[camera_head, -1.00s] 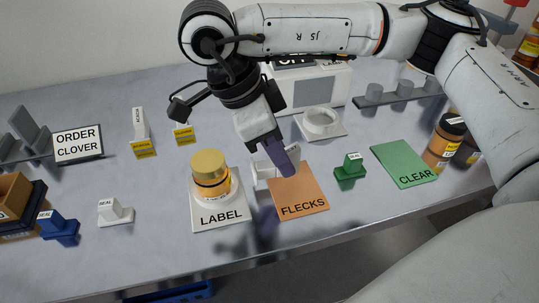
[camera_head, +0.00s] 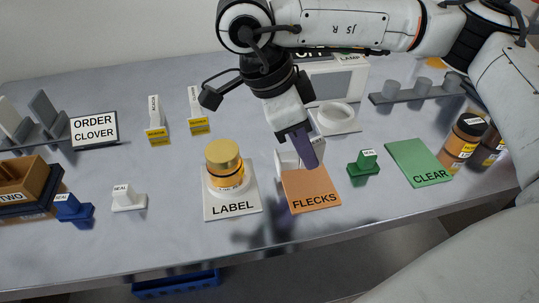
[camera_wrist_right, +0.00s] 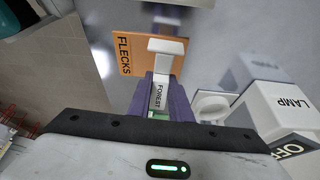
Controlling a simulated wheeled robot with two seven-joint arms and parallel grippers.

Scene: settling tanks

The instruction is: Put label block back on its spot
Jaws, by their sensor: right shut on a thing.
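My right gripper (camera_head: 306,148) is shut on a white label block (camera_head: 287,160), just above or at the back edge of the orange FLECKS mat (camera_head: 312,188). I cannot tell if the block touches the table. In the right wrist view the block (camera_wrist_right: 166,47) reads FOREST, sits between the purple fingers (camera_wrist_right: 160,95), and has a wide white end away from the wrist. Two other label blocks, ACACIA (camera_head: 155,115) and CLOVER (camera_head: 195,105), stand upright with yellow feet at the back. My left gripper is out of view.
A gold-lidded jar (camera_head: 225,165) stands on the white LABEL mat (camera_head: 232,208). A green SEAL stamp (camera_head: 364,162) and green CLEAR mat (camera_head: 418,162) lie to the right. A white ring dish (camera_head: 336,116) and lamp box (camera_head: 335,80) stand behind.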

